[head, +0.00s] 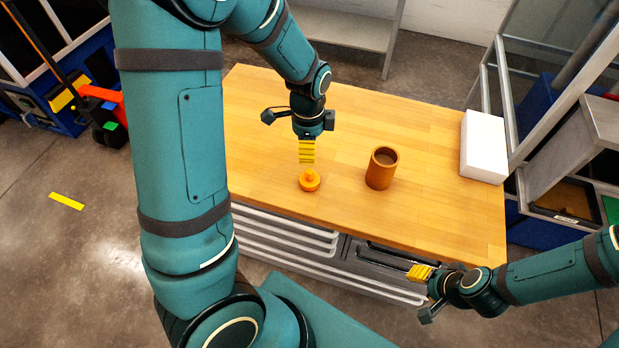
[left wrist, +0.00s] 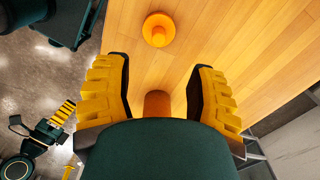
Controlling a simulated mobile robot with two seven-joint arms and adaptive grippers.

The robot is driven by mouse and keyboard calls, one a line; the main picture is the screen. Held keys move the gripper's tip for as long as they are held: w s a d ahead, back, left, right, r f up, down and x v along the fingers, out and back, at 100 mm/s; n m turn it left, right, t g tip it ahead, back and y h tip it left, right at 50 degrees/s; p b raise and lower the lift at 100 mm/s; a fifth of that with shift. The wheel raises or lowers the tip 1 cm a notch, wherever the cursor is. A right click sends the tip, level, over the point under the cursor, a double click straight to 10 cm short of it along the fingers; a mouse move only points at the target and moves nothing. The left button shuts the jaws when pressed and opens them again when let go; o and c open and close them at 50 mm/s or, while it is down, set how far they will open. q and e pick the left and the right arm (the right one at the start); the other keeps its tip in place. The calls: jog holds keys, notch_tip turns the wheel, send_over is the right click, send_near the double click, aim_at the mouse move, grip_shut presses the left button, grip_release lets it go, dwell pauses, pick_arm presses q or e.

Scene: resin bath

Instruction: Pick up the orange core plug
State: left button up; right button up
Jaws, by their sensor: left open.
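The orange core plug (head: 309,182) is a round disc with a small knob on top, lying on the wooden table near its front edge. It also shows in the left wrist view (left wrist: 158,30), beyond the fingertips. My left gripper (head: 307,152) points down above the table, just behind the plug in the head view. Its yellow fingers stand wide apart in the left wrist view (left wrist: 160,64), with nothing held between them. My right gripper (head: 420,272) is by the table's front right corner, its yellow fingers seen edge-on.
A brown cylindrical cup (head: 381,170) stands right of the plug; the left wrist view shows it partly hidden (left wrist: 157,103). A white block (head: 484,147) lies at the table's right edge. Drawers (head: 290,236) are under the wooden table (head: 430,130). The tabletop around the plug is clear.

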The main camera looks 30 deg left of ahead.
aim_at(308, 171)
pick_arm(q)
notch_tip(308, 171, down, 11)
jog(key=shift+f+b, duration=0.1)
jog(key=shift+b, duration=1)
jog(key=shift+s, duration=0.1)
jog(key=shift+c, duration=0.4)
grip_shut()
